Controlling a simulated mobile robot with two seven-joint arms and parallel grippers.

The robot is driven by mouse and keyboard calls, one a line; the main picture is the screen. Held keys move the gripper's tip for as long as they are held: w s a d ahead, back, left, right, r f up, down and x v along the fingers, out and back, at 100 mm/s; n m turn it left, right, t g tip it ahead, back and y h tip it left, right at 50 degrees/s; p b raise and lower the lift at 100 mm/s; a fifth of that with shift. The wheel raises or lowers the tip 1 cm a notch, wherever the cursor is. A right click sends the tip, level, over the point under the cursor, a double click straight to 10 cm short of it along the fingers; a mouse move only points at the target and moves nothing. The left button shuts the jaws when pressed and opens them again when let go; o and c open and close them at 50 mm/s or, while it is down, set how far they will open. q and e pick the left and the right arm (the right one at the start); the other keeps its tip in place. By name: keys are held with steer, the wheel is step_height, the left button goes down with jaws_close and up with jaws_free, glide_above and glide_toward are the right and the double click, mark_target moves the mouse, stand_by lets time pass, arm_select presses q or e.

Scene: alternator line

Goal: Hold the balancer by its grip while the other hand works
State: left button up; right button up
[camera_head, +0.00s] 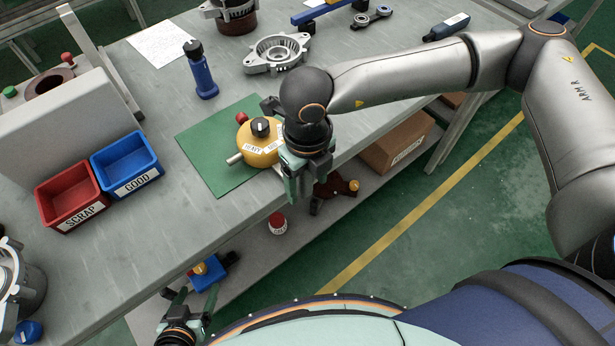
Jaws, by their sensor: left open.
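The balancer (257,150) is a yellow round body with a black knob on top and a pale rod out to its left. It sits on the green mat (205,138) on the grey bench. My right gripper (304,178) points down just right of the balancer, over the bench's front edge, and hides its right side. I cannot tell whether its fingers touch the balancer or are apart from each other. My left gripper (196,296) is low at the bottom of the view, in front of the bench, open and empty, well away from the balancer.
Red SCRAP (52,206) and blue GOOD (153,170) bins stand left of the mat. A blue bottle-shaped tool (203,82) and a metal housing (270,57) stand behind it. A cardboard box (384,158) and a small blue item (229,275) lie below the bench.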

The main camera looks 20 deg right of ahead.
jaws_close()
stand_by(0.3)
stand_by(0.8)
